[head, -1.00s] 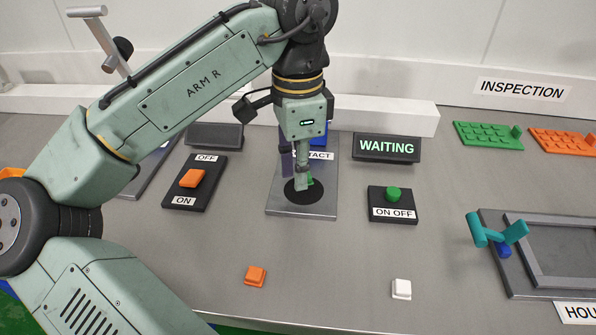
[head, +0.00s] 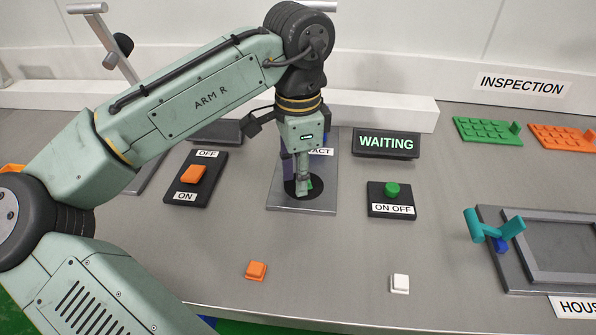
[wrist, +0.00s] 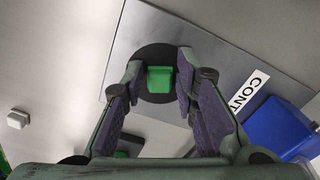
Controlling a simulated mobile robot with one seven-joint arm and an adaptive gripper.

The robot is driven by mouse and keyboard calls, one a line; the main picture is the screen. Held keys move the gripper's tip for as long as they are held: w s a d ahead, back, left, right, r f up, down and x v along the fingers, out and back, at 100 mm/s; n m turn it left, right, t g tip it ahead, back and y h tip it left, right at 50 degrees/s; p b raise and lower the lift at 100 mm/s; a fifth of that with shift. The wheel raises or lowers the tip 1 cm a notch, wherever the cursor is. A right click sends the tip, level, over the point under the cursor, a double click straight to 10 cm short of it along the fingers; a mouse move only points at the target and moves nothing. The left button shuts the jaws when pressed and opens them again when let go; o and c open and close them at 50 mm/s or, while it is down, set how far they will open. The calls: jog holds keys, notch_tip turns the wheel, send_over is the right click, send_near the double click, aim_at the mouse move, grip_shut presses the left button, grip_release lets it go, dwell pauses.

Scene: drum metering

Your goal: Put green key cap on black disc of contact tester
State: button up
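The green key cap (wrist: 160,79) shows in the wrist view over the middle of the black disc (wrist: 148,56) and appears to rest on it. In the head view the cap (head: 309,184) is partly hidden by my finger. The contact tester's grey plate (head: 326,203) carries the disc, a blue block (wrist: 272,128) and a label. My gripper (wrist: 160,72) points down with a finger on each side of the cap. Dark gaps show between cap and fingertips, so it looks open around the cap. In the head view my gripper (head: 302,188) is low over the disc.
An orange cap (head: 256,270) and a white cap (head: 400,283) lie toward the front edge. An orange ON/OFF switch (head: 193,175) stands left of the tester. A green-button box (head: 391,191) and a WAITING sign (head: 386,145) stand right. The counter in front is mostly clear.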

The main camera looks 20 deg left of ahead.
jog(key=shift+o, duration=1.2)
jog(key=shift+r, duration=0.15)
notch_tip(320, 180, up, 12)
